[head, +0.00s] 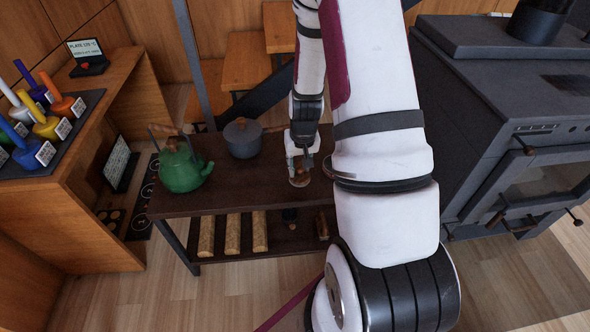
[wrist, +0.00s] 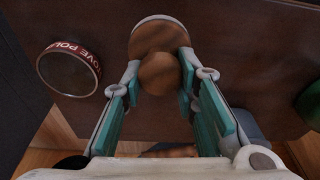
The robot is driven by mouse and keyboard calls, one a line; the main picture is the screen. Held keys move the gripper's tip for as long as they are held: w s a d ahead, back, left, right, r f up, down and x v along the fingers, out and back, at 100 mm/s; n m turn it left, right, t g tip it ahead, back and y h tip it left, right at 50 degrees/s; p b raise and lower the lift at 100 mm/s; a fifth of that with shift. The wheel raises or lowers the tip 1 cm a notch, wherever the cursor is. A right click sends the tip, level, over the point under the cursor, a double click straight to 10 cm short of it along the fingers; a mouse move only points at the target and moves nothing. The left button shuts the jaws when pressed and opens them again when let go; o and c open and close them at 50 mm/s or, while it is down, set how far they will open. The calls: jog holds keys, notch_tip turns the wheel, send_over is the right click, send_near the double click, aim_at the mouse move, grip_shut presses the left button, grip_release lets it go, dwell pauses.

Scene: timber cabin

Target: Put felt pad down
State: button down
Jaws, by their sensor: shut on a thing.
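The felt pad (wrist: 158,31) is a round disc with a pale rim and a wooden ball knob on top. In the wrist view its knob (wrist: 158,73) sits between the fingertips of my gripper (wrist: 160,76), which is shut on it. In the head view my gripper (head: 302,160) points down over the right part of the dark bench top (head: 235,193), with the pad (head: 299,181) below it. I cannot tell whether the pad touches the bench top. Part of the pad is hidden by the knob and fingers.
A stove polish tin (wrist: 68,69) lies left of the pad in the wrist view. A green kettle (head: 181,169) and a grey pot (head: 242,138) stand on the bench. Logs (head: 232,233) lie on its lower shelf. A black stove (head: 520,120) stands at right.

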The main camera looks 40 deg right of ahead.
aim_at(296, 168)
jog(key=shift+w+d+f, duration=0.1)
jog(key=shift+w+d, duration=0.1)
jog(key=shift+w, duration=0.5)
jog(key=shift+w+d+f, duration=0.1)
jog(key=shift+w+d, duration=0.05)
jog(key=shift+w, duration=0.55)
jog(key=shift+s+f+b, duration=0.1)
jog(key=shift+f+b, duration=0.7)
jog(key=shift+f, duration=0.85)
jog(key=shift+f, duration=0.1)
jog(key=c, duration=1.3)
grip_release()
jog(key=shift+f, duration=0.1)
